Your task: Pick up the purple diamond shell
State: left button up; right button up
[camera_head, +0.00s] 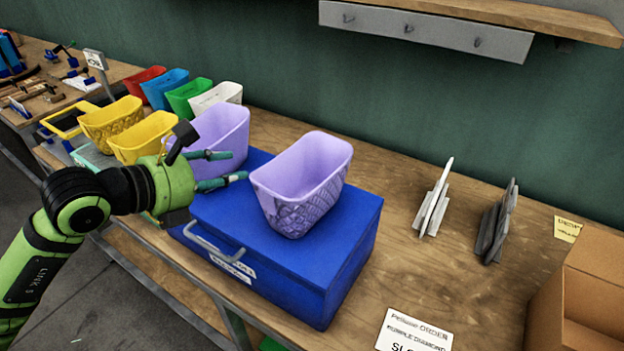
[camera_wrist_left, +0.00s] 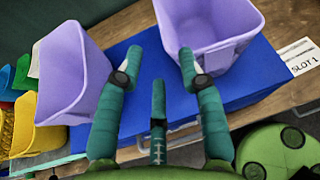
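A purple shell with a raised diamond pattern (camera_head: 302,205) stands upright on the blue box (camera_head: 345,262) in the head view. It also shows at the top of the left wrist view (camera_wrist_left: 232,52). A second purple shell (camera_head: 222,128) stands behind and to its left; it is at the left of the wrist view (camera_wrist_left: 75,75), and its pattern cannot be made out. My left gripper (camera_head: 235,166) is open and empty, its fingers pointing toward the diamond shell from the left. One fingertip overlaps that shell in the wrist view; contact cannot be told. My right gripper is out of view.
Yellow (camera_head: 112,122), red, blue, green and white (camera_head: 218,95) shells stand at the left and back. A label card (camera_head: 412,335) lies at the front. Grey and white plates (camera_head: 433,200) stand right of the box, with a cardboard box (camera_head: 590,295) beyond. Hooks hang above.

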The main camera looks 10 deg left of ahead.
aim_at(265, 166)
pick_arm(q)
jog(key=p+x, duration=0.5)
jog(key=x, duration=0.5)
jog(key=shift+f, duration=0.1)
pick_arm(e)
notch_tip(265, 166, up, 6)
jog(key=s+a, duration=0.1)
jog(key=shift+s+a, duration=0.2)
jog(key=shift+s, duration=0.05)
pick_arm(q)
jog(key=shift+s, duration=0.1)
jog(key=c, duration=0.7)
grip_shut()
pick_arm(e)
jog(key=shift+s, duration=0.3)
